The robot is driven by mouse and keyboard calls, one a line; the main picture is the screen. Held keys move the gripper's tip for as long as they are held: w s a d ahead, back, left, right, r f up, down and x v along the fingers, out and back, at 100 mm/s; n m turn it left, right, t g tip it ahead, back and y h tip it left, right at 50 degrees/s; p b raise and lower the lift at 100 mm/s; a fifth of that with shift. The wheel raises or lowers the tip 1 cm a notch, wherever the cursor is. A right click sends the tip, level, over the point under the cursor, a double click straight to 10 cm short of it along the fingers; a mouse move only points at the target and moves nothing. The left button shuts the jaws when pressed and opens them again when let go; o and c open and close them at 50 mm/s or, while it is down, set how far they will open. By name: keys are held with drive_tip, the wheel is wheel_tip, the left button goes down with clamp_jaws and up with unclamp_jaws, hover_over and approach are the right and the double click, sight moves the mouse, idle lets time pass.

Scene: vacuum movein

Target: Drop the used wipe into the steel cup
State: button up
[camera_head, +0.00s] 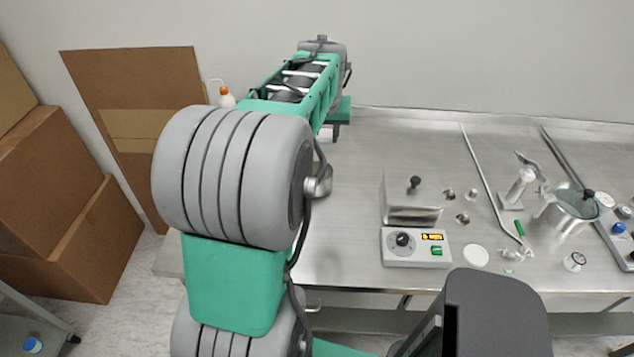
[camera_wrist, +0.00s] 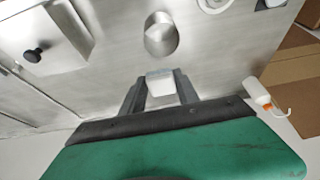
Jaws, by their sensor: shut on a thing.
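My gripper (camera_wrist: 160,90) is shut on a small white wipe (camera_wrist: 160,84), which shows between the two grey fingers in the wrist view. The steel cup (camera_wrist: 161,38) stands on the bench just beyond the fingertips in that view, apart from the wipe. In the head view the cup (camera_head: 323,182) is partly hidden behind my arm.
A white bottle with an orange cap (camera_head: 227,97) stands behind my arm. A steel box with a black knob (camera_head: 412,205) and a control unit (camera_head: 415,248) stand right of the cup. Glassware and rods fill the right side. Bench between cup and box is clear.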

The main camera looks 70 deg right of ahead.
drive_tip(key=shift+s+d+f, duration=0.1)
drive_tip(key=shift+s+f, duration=0.1)
drive_tip(key=shift+s, duration=0.1)
wheel_tip(320, 180, down, 6)
drive_tip(key=b, duration=0.4)
drive_tip(key=shift+w+r, duration=0.1)
drive_tip(key=shift+r, duration=0.1)
drive_tip(key=o, duration=1.3)
drive_tip(key=shift+c, duration=0.2)
drive_tip(key=shift+r, duration=0.1)
drive_tip(key=v, duration=0.7)
drive_tip(key=shift+r+b, duration=0.25)
drive_tip(key=shift+b, duration=0.1)
